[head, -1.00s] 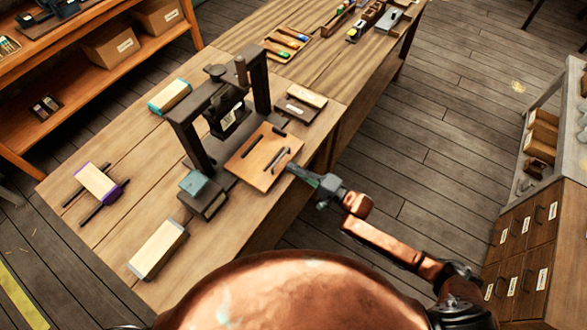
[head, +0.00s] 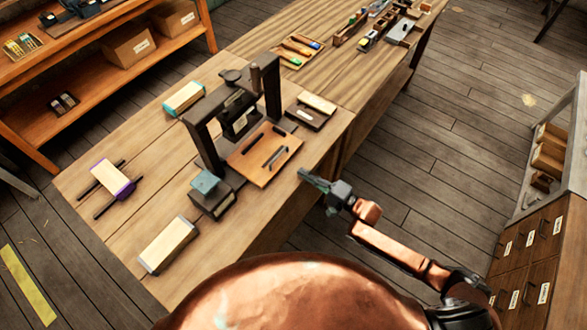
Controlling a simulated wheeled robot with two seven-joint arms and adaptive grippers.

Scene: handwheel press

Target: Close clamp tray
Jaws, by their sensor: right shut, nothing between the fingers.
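The clamp tray (head: 254,168) is a flat orange-brown wooden board with a dark bar and a metal handle on it. It sits at the front of the dark handwheel press (head: 203,143), partly under its frame, and reaches toward the table's near right edge. My right gripper (head: 304,174) is shut and empty. In the picture it is just right of the tray's near corner, with a gap between them. My left gripper is not in view.
The press stands on a long wooden table (head: 120,222). Around it lie a block with a teal top (head: 205,182), wrapped pale blocks (head: 168,245) and a dark box with a pale block (head: 318,103). A drawer cabinet (head: 530,250) stands at the right, across open floor.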

